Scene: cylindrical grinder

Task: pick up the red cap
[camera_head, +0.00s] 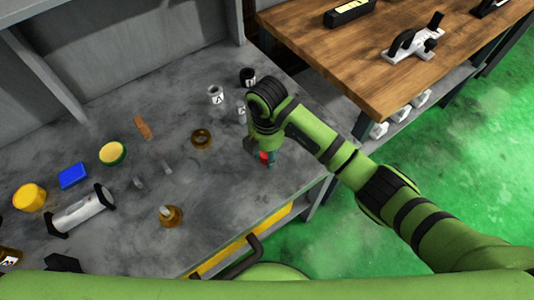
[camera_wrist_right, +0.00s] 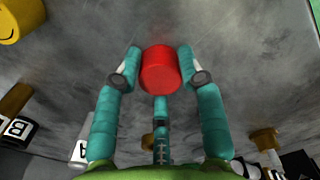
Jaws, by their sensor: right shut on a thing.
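The red cap (camera_wrist_right: 160,70) sits between the two teal fingertips of my right gripper (camera_wrist_right: 160,62), which is shut on it. In the head view the red cap (camera_head: 264,155) shows as a small red patch between the fingers, mostly covered by them. My right gripper (camera_head: 266,158) is over the right part of the grey workbench (camera_head: 225,178), near its front right corner. I cannot tell whether the cap touches the bench top. I do not make out my left gripper in either view.
Lettered containers (camera_head: 215,95) are behind my gripper. A wooden table (camera_head: 376,68) adjoins on the right.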

